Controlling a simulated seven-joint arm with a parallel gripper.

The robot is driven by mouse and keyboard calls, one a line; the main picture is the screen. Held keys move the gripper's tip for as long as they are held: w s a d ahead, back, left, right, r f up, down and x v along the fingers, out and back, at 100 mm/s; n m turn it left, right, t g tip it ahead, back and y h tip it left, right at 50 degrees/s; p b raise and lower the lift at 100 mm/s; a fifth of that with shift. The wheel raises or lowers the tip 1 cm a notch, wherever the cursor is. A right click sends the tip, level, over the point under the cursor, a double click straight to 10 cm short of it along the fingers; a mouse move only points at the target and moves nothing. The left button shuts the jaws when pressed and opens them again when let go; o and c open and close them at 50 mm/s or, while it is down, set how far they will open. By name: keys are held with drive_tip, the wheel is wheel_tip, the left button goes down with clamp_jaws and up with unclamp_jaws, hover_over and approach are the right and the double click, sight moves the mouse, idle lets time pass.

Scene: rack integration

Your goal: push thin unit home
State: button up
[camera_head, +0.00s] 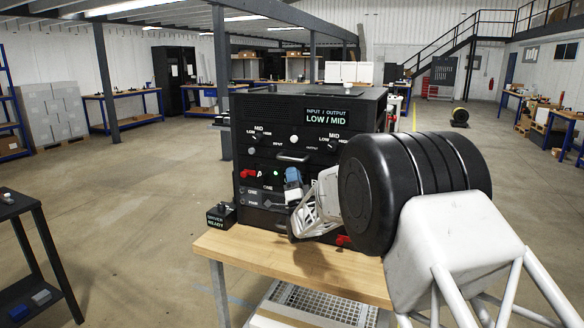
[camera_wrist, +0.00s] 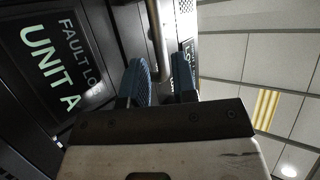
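A black equipment rack (camera_head: 300,118) with stacked units stands on a wooden table. A thin-looking front panel (camera_head: 262,200) with small white labels sits low in the rack; I cannot tell for sure that it is the thin unit or how far in it sits. My gripper (camera_head: 294,184) is close to the rack's lower front, its blue fingertips facing the panels. In the wrist view, the two blue fingers (camera_wrist: 160,80) are apart, with a metal handle (camera_wrist: 156,35) reaching toward the gap between them. Contact cannot be told. My arm hides the rack's lower right.
A panel marked UNIT A (camera_wrist: 50,65) lies beside the fingers in the wrist view. A small black box marked DRIVER READY (camera_head: 221,215) sits at the table's (camera_head: 300,262) left corner. Red levers (camera_head: 248,174) stick out of the front.

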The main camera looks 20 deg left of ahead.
drive_tip(key=shift+v, duration=1.05)
drive_tip(key=d+r+n+g+h, duration=0.1)
drive_tip(key=d+r+g+h, duration=0.2)
drive_tip(key=d+r+h, duration=0.6)
drive_tip(key=s+d+r+n+g+h, duration=0.15)
drive_tip(key=s+d, duration=0.35)
drive_tip(key=d, duration=0.6)
drive_tip(key=s+d+r+g+h, duration=0.1)
drive_tip(key=s+d+g, duration=0.3)
drive_tip(key=d, duration=0.7)
drive_tip(key=s+d+f+g+h, duration=0.2)
drive_tip(key=s+d, duration=0.6)
drive_tip(key=s, duration=0.2)
drive_tip(key=s+d+f+g+h, duration=0.2)
drive_tip(key=s+d+f+g, duration=0.1)
drive_tip(key=s+d, duration=0.6)
drive_tip(key=s+d+f+g, duration=0.2)
drive_tip(key=s, duration=0.6)
drive_tip(key=s+d+f+n+g+h, duration=0.1)
drive_tip(key=s+d+f+g, duration=0.1)
drive_tip(key=s, duration=0.6)
drive_tip(key=s+d+f+n+g, duration=0.1)
drive_tip(key=s+d+f+g, duration=0.1)
drive_tip(key=s, duration=0.7)
drive_tip(key=shift+d+f, duration=0.5)
drive_tip(key=shift+f, duration=0.25)
